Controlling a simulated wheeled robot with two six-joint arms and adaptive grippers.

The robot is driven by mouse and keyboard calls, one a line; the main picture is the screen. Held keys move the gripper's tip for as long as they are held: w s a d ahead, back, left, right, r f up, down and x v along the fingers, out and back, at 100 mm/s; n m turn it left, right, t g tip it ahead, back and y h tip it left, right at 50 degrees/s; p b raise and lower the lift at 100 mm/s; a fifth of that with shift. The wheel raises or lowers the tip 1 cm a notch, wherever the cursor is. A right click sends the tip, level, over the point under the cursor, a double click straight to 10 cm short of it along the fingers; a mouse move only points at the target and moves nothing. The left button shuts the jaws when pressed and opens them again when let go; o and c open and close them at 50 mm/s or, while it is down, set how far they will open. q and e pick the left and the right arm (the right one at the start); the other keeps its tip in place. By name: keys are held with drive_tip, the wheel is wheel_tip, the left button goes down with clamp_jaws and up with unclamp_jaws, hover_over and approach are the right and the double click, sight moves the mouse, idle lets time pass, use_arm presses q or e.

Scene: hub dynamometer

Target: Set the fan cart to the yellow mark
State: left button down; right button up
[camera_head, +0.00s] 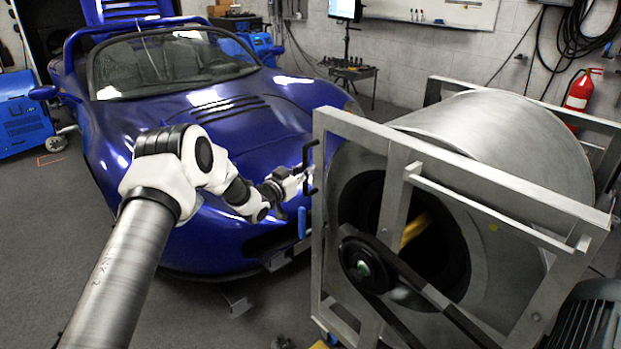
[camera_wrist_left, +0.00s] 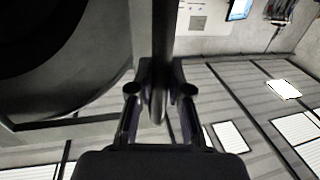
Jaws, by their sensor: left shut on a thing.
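The fan cart is a big grey metal drum in a square-tube frame (camera_head: 400,185), filling the right of the head view. A dark bar-like handle (camera_head: 306,158) stands at the frame's left upright. My left gripper (camera_head: 300,181) is at this handle. In the left wrist view its two fingers (camera_wrist_left: 160,93) are closed around an upright bar (camera_wrist_left: 162,45), with the round drum opening to the left. A small yellow patch (camera_head: 320,345) shows at the bottom edge beside the cart's foot; I cannot tell whether it is the yellow mark. My right gripper is not seen.
A blue sports car (camera_head: 220,130) stands close behind my left arm and left of the cart. A blue machine (camera_head: 22,115) is at the far left. A red extinguisher (camera_head: 582,90) hangs on the back wall. Grey floor (camera_head: 200,310) is open at the front left.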

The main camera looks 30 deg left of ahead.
use_arm(q)
drive_tip(key=shift+s+d+m+h, duration=0.1)
drive_tip(key=shift+d+m+h, duration=0.2)
drive_tip(key=shift+d, duration=0.25)
drive_tip(key=shift+r, duration=0.2)
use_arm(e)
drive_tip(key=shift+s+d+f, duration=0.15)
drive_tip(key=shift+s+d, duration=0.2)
use_arm(q)
drive_tip(key=c, duration=1.1)
unclamp_jaws()
drive_tip(key=shift+w+d, duration=0.1)
drive_tip(key=shift+w, duration=0.15)
drive_tip(key=shift+w+f, duration=0.2)
drive_tip(key=shift+f, duration=0.05)
drive_tip(key=shift+s+a+r, duration=0.15)
drive_tip(key=shift+s+a, duration=0.1)
drive_tip(key=shift+s, duration=0.05)
drive_tip(key=s+a, duration=0.1)
drive_tip(key=s, duration=1)
drive_tip(key=shift+s+a, duration=0.15)
drive_tip(key=shift+a, duration=0.15)
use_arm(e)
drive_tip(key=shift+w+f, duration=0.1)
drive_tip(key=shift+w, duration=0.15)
